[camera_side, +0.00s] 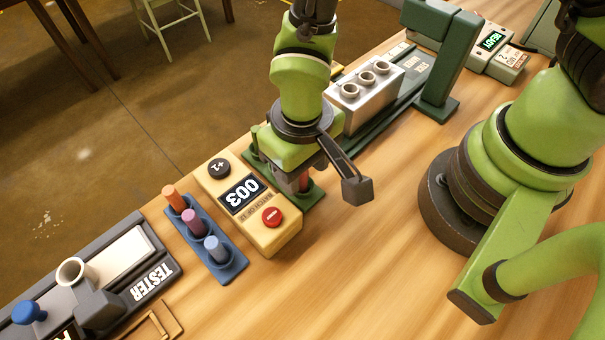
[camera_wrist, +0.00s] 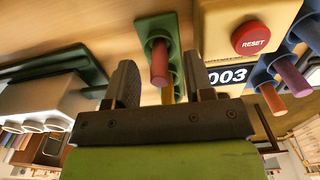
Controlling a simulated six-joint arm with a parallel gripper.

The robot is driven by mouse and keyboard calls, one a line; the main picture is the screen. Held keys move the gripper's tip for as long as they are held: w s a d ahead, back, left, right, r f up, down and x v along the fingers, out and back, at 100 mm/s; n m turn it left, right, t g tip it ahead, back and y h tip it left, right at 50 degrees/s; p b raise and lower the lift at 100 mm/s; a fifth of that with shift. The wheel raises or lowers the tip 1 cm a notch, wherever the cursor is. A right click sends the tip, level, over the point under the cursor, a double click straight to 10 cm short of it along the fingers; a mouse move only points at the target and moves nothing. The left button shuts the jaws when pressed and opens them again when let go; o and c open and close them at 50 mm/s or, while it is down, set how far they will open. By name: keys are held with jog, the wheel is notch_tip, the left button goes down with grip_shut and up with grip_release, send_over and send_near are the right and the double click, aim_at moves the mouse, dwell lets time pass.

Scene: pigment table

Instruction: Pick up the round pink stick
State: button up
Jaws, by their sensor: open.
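A round pinkish-red stick (camera_side: 304,182) stands upright in the front of a green rack (camera_side: 314,196). It also shows in the wrist view (camera_wrist: 159,60), between my jaws in the picture. My gripper (camera_side: 312,178) is open above that rack, with one dark finger to the right of the stick; the other finger is mostly hidden in the side view. Both fingers show in the wrist view, apart from each other, with a gap on each side of the stick. I cannot tell how far down the fingers reach. A yellowish stick (camera_wrist: 168,95) shows behind the pinkish one.
A cream counter box (camera_side: 251,205) reading 003 stands left of the green rack. A blue rack (camera_side: 232,266) holds orange, mauve and blue sticks. A grey tester (camera_side: 150,287) is at lower left. A white block with three holes (camera_side: 365,96) stands behind. The wooden table front is clear.

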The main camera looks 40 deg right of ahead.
jog(key=shift+f, duration=0.4)
jog(key=shift+c, duration=0.2)
grip_shut()
